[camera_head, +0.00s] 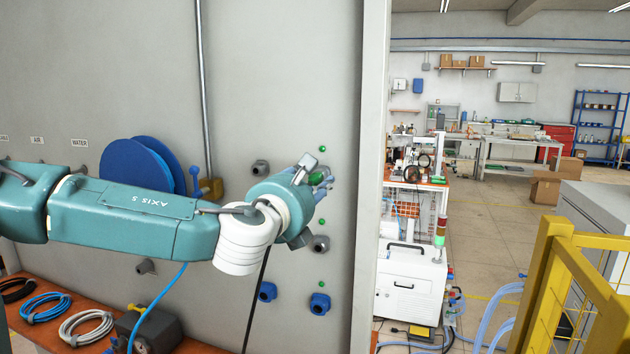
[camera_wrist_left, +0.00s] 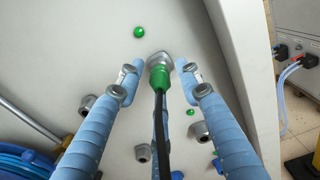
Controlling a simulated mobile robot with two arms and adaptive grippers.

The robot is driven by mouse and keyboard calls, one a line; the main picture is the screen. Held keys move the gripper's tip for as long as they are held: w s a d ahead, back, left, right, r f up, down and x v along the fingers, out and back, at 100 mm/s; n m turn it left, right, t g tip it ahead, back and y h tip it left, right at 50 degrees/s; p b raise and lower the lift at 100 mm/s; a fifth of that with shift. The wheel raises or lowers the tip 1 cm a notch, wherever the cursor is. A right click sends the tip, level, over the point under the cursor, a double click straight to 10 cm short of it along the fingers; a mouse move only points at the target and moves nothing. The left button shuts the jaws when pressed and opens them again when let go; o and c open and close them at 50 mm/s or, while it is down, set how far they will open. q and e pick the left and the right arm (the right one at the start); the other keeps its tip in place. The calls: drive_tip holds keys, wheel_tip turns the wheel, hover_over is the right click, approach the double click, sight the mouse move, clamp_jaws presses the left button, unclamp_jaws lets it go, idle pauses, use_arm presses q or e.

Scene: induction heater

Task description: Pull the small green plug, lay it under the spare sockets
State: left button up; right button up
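The small green plug (camera_wrist_left: 159,76) sits in a grey socket (camera_wrist_left: 161,58) on the wall panel, with a black cable running from it towards the camera. In the head view the green plug (camera_head: 317,179) is partly hidden by my left gripper (camera_head: 318,185). In the left wrist view the blue fingers of my left gripper (camera_wrist_left: 158,68) stand on either side of the plug, with gaps visible; a third finger is partly behind the cable. Other grey sockets (camera_head: 320,243) and blue sockets (camera_head: 319,303) are lower on the panel. My right gripper is not in view.
A blue disc-shaped hose reel (camera_head: 137,166) and a vertical pipe (camera_head: 203,90) are on the wall at left. An orange shelf (camera_head: 70,330) holds coiled cables below. The panel's edge (camera_head: 374,150) is just right of the gripper. A yellow railing (camera_head: 560,270) stands far right.

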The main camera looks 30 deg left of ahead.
sight(310, 183)
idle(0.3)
use_arm(q)
clamp_jaws()
drive_tip(key=shift+s+f, duration=0.1)
drive_tip(key=shift+f, duration=0.05)
drive_tip(key=shift+v, duration=1.15)
drive_tip(key=shift+s, duration=0.15)
drive_tip(key=shift+s, duration=0.1)
drive_tip(key=shift+v, duration=1.55)
